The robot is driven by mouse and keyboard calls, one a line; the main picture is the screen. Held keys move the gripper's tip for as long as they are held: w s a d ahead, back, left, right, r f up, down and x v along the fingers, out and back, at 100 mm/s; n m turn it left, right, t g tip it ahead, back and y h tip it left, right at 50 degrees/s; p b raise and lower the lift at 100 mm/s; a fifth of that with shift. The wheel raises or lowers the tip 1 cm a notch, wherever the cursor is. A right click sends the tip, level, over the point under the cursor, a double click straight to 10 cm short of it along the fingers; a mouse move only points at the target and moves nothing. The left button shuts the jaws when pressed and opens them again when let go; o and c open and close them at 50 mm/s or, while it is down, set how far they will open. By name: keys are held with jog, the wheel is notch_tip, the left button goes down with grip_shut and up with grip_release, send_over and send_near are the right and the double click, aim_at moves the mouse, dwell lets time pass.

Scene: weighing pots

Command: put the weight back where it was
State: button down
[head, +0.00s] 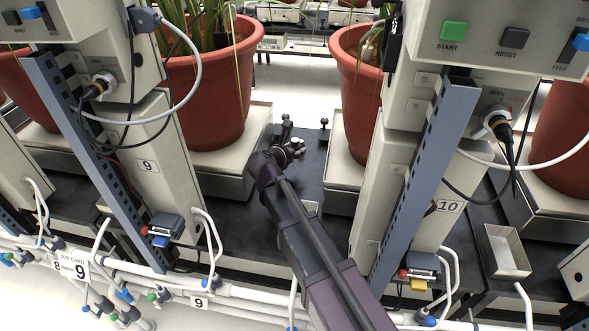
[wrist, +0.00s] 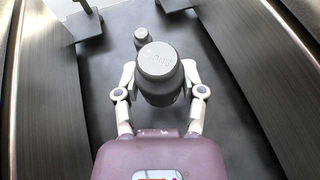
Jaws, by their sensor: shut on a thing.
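In the wrist view, my gripper (wrist: 158,88) is shut on a dark grey cylindrical weight (wrist: 159,62), with a pale finger on each side of it. The weight looks upright, with markings on its top that I cannot read. I cannot tell whether its base touches the dark surface below. In the head view, my gripper (head: 276,158) is over the dark shelf between the two pots, and the arm and gripper mostly hide the held weight.
A red pot (head: 207,95) stands on a scale plate at left, and another red pot (head: 352,70) stands at right. The grey posts 9 (head: 150,190) and 10 (head: 392,190) flank my arm. Small dark fittings stand on the dark shelf (head: 312,160) beyond my gripper.

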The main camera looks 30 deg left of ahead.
aim_at(295, 170)
jog(key=shift+f+b, duration=0.75)
jog(key=shift+f, duration=0.35)
jog(key=shift+f+b, duration=1.85)
jog(key=shift+b, duration=0.05)
jog(key=shift+f, duration=0.1)
jog(key=shift+c, duration=1)
grip_release()
jog(key=shift+s+r, duration=0.2)
jog(key=shift+r, duration=0.05)
jog(key=p+v, duration=0.4)
jog(key=v, duration=0.7)
jog(key=shift+s+r+p, duration=0.1)
jog(key=shift+s+p, duration=0.15)
jog(key=shift+p, duration=0.1)
